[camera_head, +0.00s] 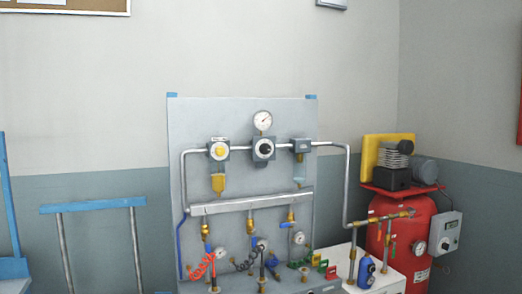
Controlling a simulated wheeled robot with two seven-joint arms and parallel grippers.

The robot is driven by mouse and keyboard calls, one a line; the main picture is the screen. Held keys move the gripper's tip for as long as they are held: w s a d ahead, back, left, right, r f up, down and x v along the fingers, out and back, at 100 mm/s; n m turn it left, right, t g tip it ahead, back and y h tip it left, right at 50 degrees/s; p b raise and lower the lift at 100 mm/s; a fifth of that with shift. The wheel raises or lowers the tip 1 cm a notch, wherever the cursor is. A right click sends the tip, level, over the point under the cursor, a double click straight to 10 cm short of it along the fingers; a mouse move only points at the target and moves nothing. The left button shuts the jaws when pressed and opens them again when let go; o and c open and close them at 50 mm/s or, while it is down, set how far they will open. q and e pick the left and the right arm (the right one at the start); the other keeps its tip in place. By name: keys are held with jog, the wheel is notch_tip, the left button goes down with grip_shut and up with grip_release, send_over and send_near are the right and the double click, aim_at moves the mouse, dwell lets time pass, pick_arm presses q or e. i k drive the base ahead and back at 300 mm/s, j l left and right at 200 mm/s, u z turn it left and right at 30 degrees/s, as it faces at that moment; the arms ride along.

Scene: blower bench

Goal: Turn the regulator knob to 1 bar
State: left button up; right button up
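The gauge's needle and numbers are too small to read. Neither of my grippers shows in the head view, and nothing touches the knob.
A filter unit (219,151) with a yellow bowl (218,184) is left of the knob, and another pipe fitting (300,146) is right. Below are a manifold (250,202), valves and coiled red hose (202,266). A red compressor tank (400,235) stands right; a blue-topped frame (93,205) stands left.

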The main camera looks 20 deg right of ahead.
aim_at(265, 148)
jog(key=i+l, duration=0.15)
jog(key=l, duration=0.3)
jog(key=i+l, duration=0.15)
jog(key=l, duration=0.25)
jog(key=i+l, duration=0.2)
jog(key=l, duration=0.25)
jog(key=i+l, duration=0.15)
jog(key=l, duration=0.25)
jog(key=i+l+u, duration=0.1)
jog(key=l, duration=0.35)
jog(key=i+l, duration=0.2)
jog(key=l, duration=0.25)
jog(key=i+l, duration=0.15)
jog(key=l, duration=0.3)
jog(key=i+l, duration=0.15)
jog(key=l, duration=0.25)
